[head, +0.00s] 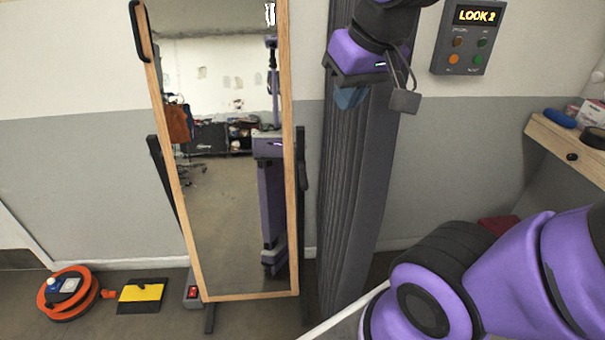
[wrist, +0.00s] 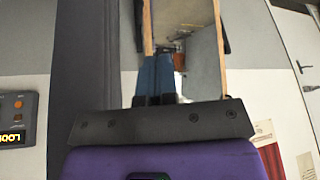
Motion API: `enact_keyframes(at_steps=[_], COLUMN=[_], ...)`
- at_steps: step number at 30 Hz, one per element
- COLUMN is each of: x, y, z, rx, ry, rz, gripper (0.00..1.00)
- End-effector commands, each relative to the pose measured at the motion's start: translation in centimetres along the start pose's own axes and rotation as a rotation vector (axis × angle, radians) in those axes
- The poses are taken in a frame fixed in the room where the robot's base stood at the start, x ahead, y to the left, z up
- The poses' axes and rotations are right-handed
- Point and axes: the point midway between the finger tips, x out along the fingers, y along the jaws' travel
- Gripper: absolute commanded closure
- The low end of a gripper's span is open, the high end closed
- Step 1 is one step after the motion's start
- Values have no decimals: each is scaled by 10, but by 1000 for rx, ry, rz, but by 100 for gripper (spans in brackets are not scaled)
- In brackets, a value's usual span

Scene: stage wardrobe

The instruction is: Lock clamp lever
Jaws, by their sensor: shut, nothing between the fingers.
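A tall mirror (head: 225,215) in a wooden frame hangs tilted between dark stand posts. A black curved handle-like part (head: 140,30) sits at its upper left edge, and a dark part (head: 301,160) is at its right side post. I cannot tell which, if either, is the clamp lever. My gripper (head: 350,98), with blue fingers, is right of the mirror, in front of the dark curtain. In the wrist view my gripper (wrist: 155,60) has its fingers together and empty, with the mirror frame (wrist: 147,20) beyond. No contact with the mirror shows.
A dark pleated curtain (head: 350,210) hangs right of the mirror. A grey control box (head: 468,38) reading LOOK 2 is on the wall. A wooden shelf (head: 565,150) is at right. An orange cable reel (head: 68,293), a yellow-black item (head: 142,294) and a red-switch box (head: 193,294) lie on the floor.

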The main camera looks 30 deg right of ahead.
Motion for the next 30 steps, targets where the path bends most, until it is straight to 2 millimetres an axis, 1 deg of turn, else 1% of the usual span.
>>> enact_keyframes(at_steps=[1,3,8,15,20,24,30], x=[8,18,42,86,120,151,197], y=[1,3,8,14,19,23,29], z=[-9,-22,-47,-82,-101,-116,-132], rx=[13,37,89,159,202,236,277], ry=[-17,-31,-65,-112,-139,-161,-187], rz=[1,3,14,47,79,112,169], gripper=[100,100,100,100,100,100,100])
